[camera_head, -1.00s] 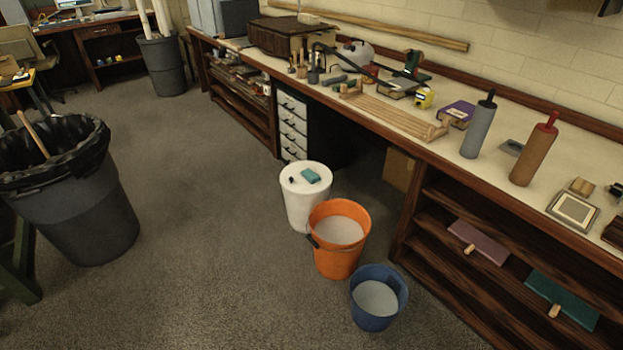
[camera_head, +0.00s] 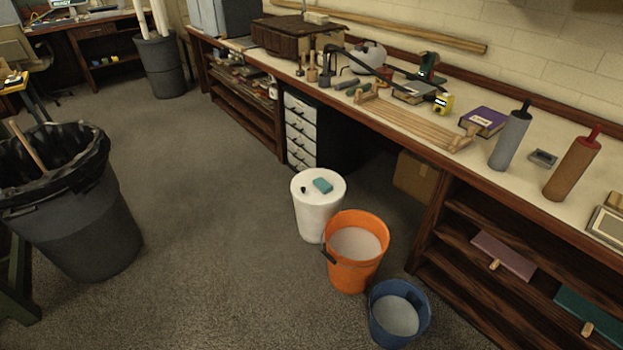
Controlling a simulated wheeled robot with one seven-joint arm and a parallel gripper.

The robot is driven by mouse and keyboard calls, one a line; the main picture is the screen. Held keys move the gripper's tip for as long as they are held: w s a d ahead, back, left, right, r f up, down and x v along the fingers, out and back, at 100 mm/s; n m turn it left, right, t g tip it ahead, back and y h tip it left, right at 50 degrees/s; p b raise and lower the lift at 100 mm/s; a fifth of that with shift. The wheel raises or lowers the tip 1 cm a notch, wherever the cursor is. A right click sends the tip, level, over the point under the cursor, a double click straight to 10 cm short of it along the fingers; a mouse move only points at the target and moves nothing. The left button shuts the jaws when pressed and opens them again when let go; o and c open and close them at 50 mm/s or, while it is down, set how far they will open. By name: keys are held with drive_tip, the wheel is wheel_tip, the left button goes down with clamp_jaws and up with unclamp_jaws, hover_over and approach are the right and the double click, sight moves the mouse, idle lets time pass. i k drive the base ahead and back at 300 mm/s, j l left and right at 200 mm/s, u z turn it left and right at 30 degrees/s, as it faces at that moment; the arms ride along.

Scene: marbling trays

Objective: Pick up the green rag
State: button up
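A small blue-green folded piece (camera_head: 323,185), possibly the green rag, lies on the lid of the white bucket (camera_head: 318,218) on the floor, right of the picture's middle. A small dark object lies beside it on the lid. A larger dark-green flat piece (camera_head: 592,315) with a wooden handle lies on a shelf at the lower right; it looks more like a tool than cloth. My gripper is not in view.
An orange bucket (camera_head: 357,275) and a blue bucket (camera_head: 399,337) stand in front of the white one, near the shelves. The long workbench (camera_head: 340,106) runs along the right, crowded with tools. A large black bin (camera_head: 85,230) stands at the left. Carpet between is clear.

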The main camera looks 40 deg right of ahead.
sight(321, 184)
drive_tip(key=i, duration=1.85)
drive_tip(key=i+j+z, duration=0.15)
drive_tip(key=i+z, duration=0.35)
drive_tip(key=i, duration=0.15)
drive_tip(key=i+j+z, duration=0.5)
drive_tip(key=i, duration=0.15)
drive_tip(key=i+j+z, duration=0.95)
drive_tip(key=j, duration=0.45)
drive_tip(key=k, duration=0.05)
